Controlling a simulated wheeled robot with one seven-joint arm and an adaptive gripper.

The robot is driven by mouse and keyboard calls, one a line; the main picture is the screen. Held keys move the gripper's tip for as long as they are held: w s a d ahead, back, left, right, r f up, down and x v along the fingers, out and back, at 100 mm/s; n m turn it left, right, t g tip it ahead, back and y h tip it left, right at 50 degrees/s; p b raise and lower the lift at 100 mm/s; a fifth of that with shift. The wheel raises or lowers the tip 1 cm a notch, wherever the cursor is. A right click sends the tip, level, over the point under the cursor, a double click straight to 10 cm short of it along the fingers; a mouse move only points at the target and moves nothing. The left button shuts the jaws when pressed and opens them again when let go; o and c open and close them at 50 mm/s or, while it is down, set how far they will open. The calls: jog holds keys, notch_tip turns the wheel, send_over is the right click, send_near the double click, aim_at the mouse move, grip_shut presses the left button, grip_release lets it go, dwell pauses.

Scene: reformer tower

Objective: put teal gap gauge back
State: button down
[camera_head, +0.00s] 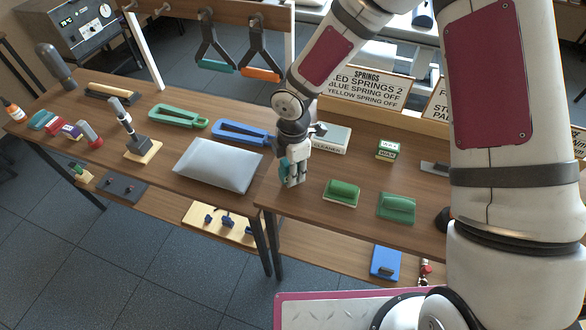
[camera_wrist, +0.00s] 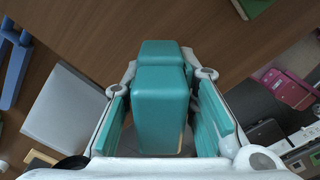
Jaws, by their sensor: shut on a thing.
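My gripper (camera_head: 293,180) points down over the front of the table, right of the grey padded envelope. It is shut on the teal gap gauge (camera_head: 283,168), which shows only as a small teal patch there. In the wrist view the teal gap gauge (camera_wrist: 161,95) is a blocky, two-part teal piece between the fingers of my gripper (camera_wrist: 163,112). Its lower end is hidden by the gripper. I cannot tell whether it touches the table.
A grey envelope (camera_head: 218,165) lies left of my gripper, green brushes (camera_head: 342,192) to the right. A cleaner box (camera_head: 331,139) stands behind. Small coloured blocks (camera_head: 70,131), one row including teal, lie far left. Green (camera_head: 179,116) and blue (camera_head: 243,132) clamp-like tools lie between.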

jog(key=c, duration=1.3)
grip_release()
jog(key=shift+f, duration=0.1)
